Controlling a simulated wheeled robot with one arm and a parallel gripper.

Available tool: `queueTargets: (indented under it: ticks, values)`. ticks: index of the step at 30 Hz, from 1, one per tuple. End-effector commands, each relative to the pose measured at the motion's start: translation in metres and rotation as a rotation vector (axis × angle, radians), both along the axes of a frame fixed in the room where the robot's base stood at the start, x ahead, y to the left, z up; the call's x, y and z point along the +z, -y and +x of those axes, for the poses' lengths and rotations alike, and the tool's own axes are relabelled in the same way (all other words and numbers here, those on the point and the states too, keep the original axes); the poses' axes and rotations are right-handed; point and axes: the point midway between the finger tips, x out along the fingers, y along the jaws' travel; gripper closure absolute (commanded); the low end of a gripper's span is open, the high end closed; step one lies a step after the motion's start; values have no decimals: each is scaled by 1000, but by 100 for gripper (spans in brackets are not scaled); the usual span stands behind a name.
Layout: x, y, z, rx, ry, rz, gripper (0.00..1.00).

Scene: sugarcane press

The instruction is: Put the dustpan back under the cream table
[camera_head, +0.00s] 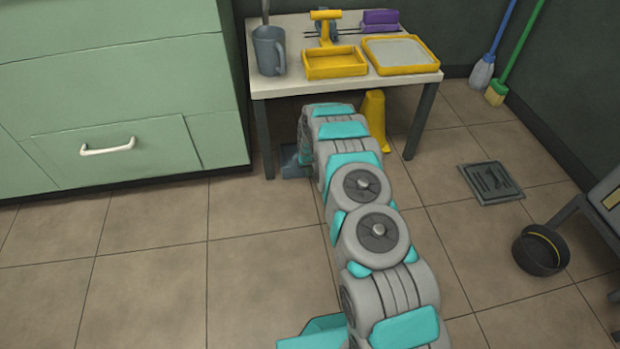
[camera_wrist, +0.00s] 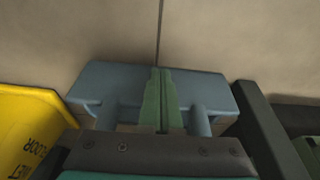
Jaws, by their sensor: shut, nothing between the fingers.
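The blue-grey dustpan (camera_head: 293,162) is on the floor under the left front part of the cream table (camera_head: 290,84), beside its left front leg. My arm hides part of it in the head view. In the wrist view the dustpan (camera_wrist: 208,88) spreads out on both sides of my gripper (camera_wrist: 160,76). The gripper's green fingers are together and empty, in front of the dustpan's middle. I cannot tell whether they touch it. My gripper is hidden behind my arm in the head view.
A yellow wet-floor sign (camera_head: 374,115) stands under the table and shows at the left of the wrist view (camera_wrist: 25,130). A dark table leg (camera_wrist: 262,125) is close on the right there. A green cabinet (camera_head: 120,100) stands left of the table. The front-left floor is clear.

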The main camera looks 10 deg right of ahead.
Motion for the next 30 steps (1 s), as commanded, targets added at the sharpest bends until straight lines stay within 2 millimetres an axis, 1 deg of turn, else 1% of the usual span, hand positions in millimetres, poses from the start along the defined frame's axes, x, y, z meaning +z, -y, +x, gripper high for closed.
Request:
queueTargets:
  ticks: [3,14,21,30]
  values:
    - [0,0,16,0,5,0,100]
    - [0,0,53,1,5,0,100]
    - [1,-1,64,1,4,1,100]
    - [1,-1,64,1,1,1,100]
